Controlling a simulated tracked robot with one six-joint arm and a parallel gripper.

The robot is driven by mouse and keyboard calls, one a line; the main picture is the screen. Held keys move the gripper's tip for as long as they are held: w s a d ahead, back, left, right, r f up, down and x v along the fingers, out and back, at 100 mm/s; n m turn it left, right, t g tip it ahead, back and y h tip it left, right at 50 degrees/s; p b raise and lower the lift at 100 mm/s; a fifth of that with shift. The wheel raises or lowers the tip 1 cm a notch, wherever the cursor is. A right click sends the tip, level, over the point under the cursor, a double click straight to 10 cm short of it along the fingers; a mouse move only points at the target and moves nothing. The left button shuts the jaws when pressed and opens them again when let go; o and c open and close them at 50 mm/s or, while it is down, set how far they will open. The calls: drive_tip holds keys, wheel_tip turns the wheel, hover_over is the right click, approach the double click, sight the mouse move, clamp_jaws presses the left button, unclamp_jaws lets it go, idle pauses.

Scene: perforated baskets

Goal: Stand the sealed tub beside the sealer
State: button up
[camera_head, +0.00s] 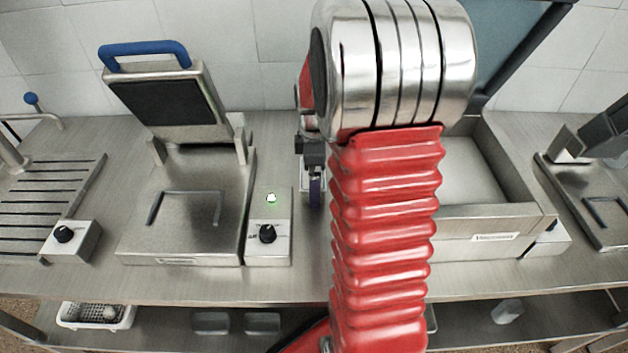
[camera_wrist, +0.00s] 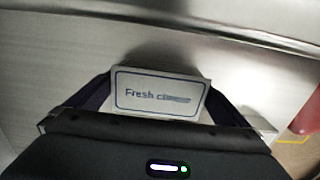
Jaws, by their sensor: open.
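A pale tub with a blue-bordered label reading "Fresh c…" (camera_wrist: 160,100) sits between the two dark fingers of my gripper (camera_wrist: 160,86) in the wrist view. The fingers are open on either side of it; I cannot tell whether they touch it. In the head view my gripper (camera_head: 313,185) points down over the counter, mostly hidden behind my red arm, and the tub cannot be made out clearly. A press-like machine with a blue handle and raised lid (camera_head: 165,90), likely the sealer, stands to the left. Its control box (camera_head: 268,240) shows a lit green lamp.
An open-topped metal chamber (camera_head: 495,217) stands right of my arm, partly hidden by it. A slatted rack (camera_head: 45,195) is at the left and another device (camera_head: 590,200) at the far right. A white basket (camera_head: 95,314) sits on the lower shelf. A narrow counter strip beside the control box is bare.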

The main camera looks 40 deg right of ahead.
drive_tip(key=shift+c, duration=0.5)
drive_tip(key=c, duration=1)
drive_tip(key=shift+r, duration=0.1)
wheel_tip(320, 180, up, 10)
drive_tip(key=shift+f, duration=0.1)
idle(0.5)
